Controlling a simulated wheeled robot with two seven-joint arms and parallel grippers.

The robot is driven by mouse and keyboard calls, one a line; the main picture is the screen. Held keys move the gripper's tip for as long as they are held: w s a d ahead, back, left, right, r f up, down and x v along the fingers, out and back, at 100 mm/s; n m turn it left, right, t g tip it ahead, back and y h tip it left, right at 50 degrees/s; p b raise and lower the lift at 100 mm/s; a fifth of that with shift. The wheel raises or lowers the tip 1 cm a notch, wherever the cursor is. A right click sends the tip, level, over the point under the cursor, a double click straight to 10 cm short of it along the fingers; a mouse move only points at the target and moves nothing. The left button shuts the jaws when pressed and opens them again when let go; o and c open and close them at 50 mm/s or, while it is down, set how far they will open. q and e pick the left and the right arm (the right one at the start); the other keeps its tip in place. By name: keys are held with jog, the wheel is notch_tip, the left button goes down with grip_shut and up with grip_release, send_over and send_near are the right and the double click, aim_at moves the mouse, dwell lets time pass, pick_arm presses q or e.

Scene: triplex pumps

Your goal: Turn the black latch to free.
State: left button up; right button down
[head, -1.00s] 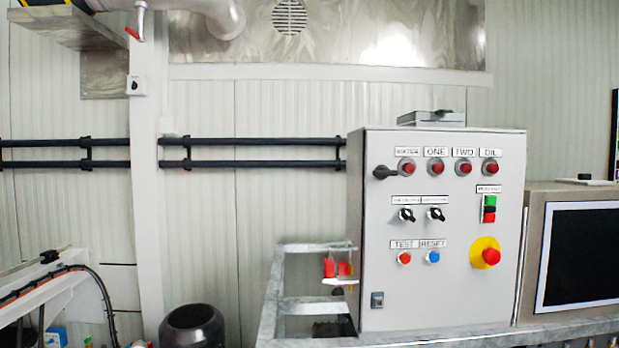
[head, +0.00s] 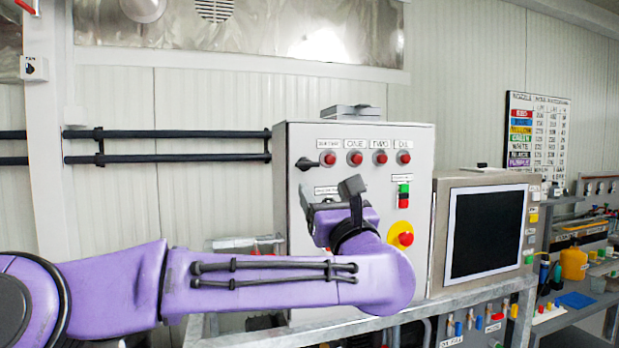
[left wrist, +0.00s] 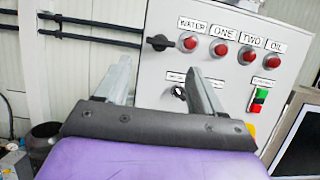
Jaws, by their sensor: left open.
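The black latch (head: 307,164) is on the upper left of the grey control cabinet's front (head: 300,262), left of a row of red lamps. It also shows in the left wrist view (left wrist: 157,42), beyond and between my left gripper's fingers, with its handle pointing left. My left gripper (head: 335,198) is raised in front of the cabinet, below the latch. In the left wrist view its two fingers (left wrist: 160,88) are spread apart with nothing between them, short of the cabinet face. My right gripper is not in view.
Red lamps (head: 355,158) sit right of the latch. A red emergency button (head: 405,239) on yellow and a green-and-red switch (head: 403,196) are lower right. A monitor (head: 486,232) stands right of the cabinet. Black wall rails (head: 190,134) run to its left.

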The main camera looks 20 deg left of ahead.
aim_at(308, 166)
pick_arm(q)
jog(key=p+x, duration=0.6)
jog(key=x, duration=0.4)
jog(key=shift+w+a, duration=0.1)
jog(key=shift+w, duration=0.25)
jog(key=c, duration=0.8)
